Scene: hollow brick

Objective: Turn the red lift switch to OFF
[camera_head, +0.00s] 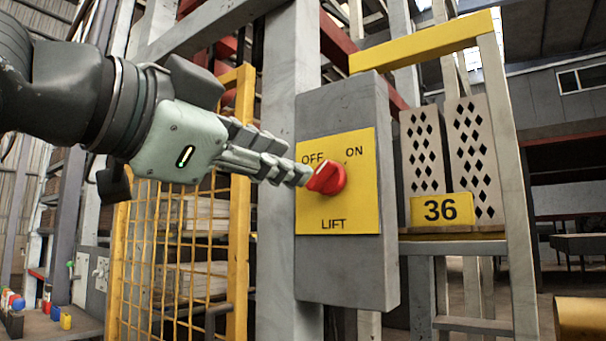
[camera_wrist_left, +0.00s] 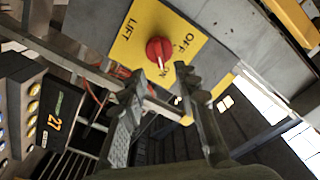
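The red lift switch (camera_head: 333,179) is a round knob on a yellow plate (camera_head: 352,207) marked OFF at upper left, ON at upper right and LIFT below. It also shows in the left wrist view (camera_wrist_left: 158,49), where its white mark points toward the ON side. My left gripper (camera_head: 301,170) comes in from the left, its fingertips at the knob's left edge in the head view. In the left wrist view the two fingers (camera_wrist_left: 161,84) are spread apart with nothing between them, and the knob lies beyond the tips. I cannot tell whether they touch. My right gripper is not in view.
The plate sits on a grey box (camera_head: 345,270) fixed to a grey post (camera_head: 288,75). A yellow mesh gate (camera_head: 180,245) stands at left.

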